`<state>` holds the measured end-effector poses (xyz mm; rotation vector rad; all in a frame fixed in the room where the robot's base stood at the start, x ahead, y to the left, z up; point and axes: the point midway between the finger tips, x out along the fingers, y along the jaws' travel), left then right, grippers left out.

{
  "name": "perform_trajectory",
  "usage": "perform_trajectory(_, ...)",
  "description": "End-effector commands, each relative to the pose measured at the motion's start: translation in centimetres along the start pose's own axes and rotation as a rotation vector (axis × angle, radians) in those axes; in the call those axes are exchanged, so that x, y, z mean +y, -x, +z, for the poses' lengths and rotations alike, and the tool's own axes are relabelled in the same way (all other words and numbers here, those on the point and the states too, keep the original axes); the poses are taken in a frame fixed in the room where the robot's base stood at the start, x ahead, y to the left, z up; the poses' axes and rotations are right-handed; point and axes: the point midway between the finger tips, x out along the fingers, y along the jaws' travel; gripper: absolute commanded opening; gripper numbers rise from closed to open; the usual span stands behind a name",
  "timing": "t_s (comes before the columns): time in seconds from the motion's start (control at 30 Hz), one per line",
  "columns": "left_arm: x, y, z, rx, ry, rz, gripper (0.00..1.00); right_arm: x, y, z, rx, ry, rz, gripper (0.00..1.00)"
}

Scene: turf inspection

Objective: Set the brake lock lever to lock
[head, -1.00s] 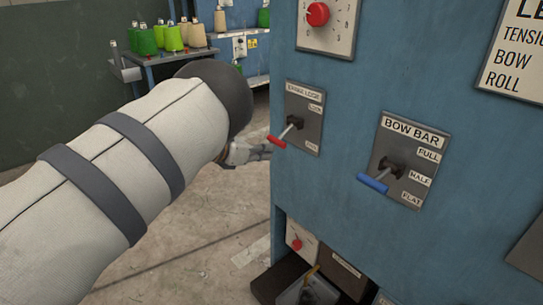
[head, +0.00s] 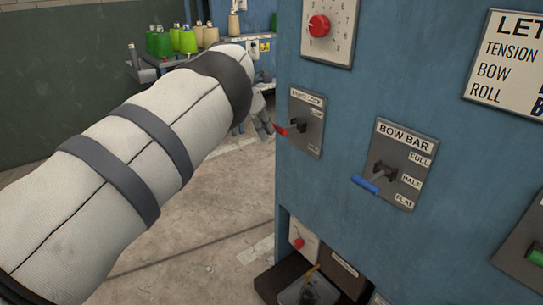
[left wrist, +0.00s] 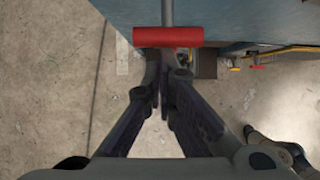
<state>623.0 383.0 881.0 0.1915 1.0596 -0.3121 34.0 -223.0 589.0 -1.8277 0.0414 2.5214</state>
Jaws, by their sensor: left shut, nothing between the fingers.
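The brake lock plate (head: 307,140) is on the left of the blue cabinet face, its small lettering blurred. Its lever has a red handle (head: 281,130) that sticks out to the left, slightly below its pivot, between the upper and lower labels. My left gripper (head: 266,125) is just left of the handle, partly hidden behind my forearm. In the left wrist view the gripper (left wrist: 164,78) is shut and empty, its fingertips close to the red handle (left wrist: 168,37). I cannot tell whether they touch. My right gripper is not in view.
The bow bar plate (head: 393,165) with a blue-handled lever (head: 365,185) is to the right. A red knob dial (head: 319,26) is above. An open drawer (head: 283,278) juts out below. A bench with yarn cones (head: 187,41) stands behind; the floor at left is clear.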

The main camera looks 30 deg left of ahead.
Motion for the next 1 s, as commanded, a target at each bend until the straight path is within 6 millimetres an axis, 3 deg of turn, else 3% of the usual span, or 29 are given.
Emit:
perform_trajectory(0.43,0.0,1.8,2.0,0.021,0.002,-0.004,0.00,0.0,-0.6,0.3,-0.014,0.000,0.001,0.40)
perform_trajectory(1.0,-0.1,2.4,2.8,0.012,0.000,-0.002,0.00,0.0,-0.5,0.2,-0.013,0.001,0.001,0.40)
